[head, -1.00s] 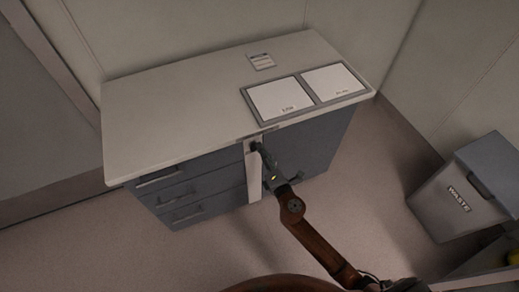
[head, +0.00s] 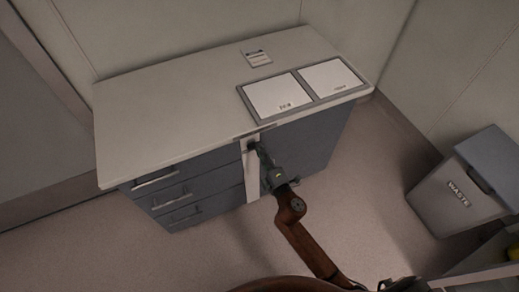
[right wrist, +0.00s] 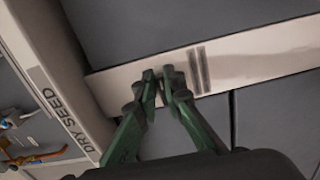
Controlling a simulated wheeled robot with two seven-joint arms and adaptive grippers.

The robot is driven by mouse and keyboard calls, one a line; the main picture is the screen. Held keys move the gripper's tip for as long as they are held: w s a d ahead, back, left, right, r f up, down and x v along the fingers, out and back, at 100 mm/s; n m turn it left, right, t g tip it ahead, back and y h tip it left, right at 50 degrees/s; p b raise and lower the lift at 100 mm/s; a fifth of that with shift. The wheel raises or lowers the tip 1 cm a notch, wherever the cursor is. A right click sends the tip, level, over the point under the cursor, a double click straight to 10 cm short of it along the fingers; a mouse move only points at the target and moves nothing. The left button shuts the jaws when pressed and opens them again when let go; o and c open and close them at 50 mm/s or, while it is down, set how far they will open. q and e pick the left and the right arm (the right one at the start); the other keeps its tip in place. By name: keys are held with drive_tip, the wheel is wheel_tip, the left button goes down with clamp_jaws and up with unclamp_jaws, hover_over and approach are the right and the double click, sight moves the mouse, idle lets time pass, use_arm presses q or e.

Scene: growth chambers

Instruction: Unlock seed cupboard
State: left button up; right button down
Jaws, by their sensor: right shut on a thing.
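The cupboard (head: 310,145) is a grey front under a pale counter top, to the right of the drawers. A white upright strip (head: 251,180) runs down its left edge. My right gripper (head: 257,149) is at the upper part of this strip. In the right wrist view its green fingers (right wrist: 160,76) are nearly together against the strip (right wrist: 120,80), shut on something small. The fingertips mostly hide that thing, so I cannot tell whether it is a key or a lock part. Dark bars mark the strip beside the fingertips. My left gripper is not in view.
Grey drawers (head: 180,190) with bar handles are left of the strip. Two white lids (head: 300,90) and a small label card (head: 257,58) lie on the counter. "DRY SEED" shows on a panel (right wrist: 65,100). A waste bin (head: 455,200) stands at the right; floor between is clear.

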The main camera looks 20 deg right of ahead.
drive_tip(key=c, duration=2)
unclamp_jaws()
drive_tip(key=shift+c, duration=0.2)
drive_tip(key=s, duration=1.2)
drive_tip(key=shift+d, duration=0.2)
